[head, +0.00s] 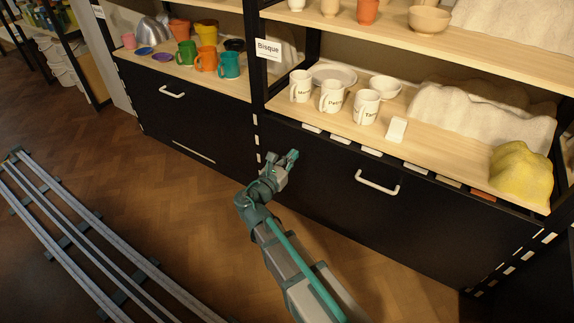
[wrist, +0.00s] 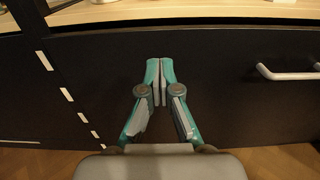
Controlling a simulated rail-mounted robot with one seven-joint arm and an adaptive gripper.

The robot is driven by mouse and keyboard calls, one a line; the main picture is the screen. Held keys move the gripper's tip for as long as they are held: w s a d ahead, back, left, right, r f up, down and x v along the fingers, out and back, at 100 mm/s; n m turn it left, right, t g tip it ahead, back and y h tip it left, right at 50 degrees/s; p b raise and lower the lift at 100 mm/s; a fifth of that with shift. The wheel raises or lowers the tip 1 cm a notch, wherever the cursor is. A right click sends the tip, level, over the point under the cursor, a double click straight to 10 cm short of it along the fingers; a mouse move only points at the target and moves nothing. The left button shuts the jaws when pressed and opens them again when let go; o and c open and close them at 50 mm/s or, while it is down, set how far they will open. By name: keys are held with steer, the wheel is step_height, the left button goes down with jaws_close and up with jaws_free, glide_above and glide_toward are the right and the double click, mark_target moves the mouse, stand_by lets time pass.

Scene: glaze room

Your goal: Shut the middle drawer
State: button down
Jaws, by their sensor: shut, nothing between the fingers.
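A wide black drawer front (head: 335,210) with a white bar handle (head: 378,182) lies below the right-hand shelf. It also fills most of the wrist view (wrist: 230,105), with its handle (wrist: 288,72) at the right. I see no clear gap at its top edge. Another black front (head: 190,118) with a white handle (head: 171,92) is to its left. I cannot tell which is the middle drawer. My gripper (head: 292,156) is shut and empty, in front of the right front's left part, left of its handle. In the wrist view its fingertips (wrist: 160,70) meet; contact with the front is unclear.
White mugs (head: 331,96), a yellow lump (head: 521,172) and a small white block (head: 397,129) stand on the shelf above. Coloured mugs (head: 206,58) stand on the left shelf. Floor rails (head: 90,240) run at left. The wooden floor (head: 170,210) before the cabinets is clear.

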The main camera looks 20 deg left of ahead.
mark_target(310, 136)
steer(key=w+b, duration=0.1)
steer(key=w, duration=0.2)
steer(key=w+d+b, duration=0.1)
steer(key=w, duration=0.2)
steer(key=w+b, duration=0.1)
steer(key=w, duration=0.2)
steer(key=shift+d, duration=0.4)
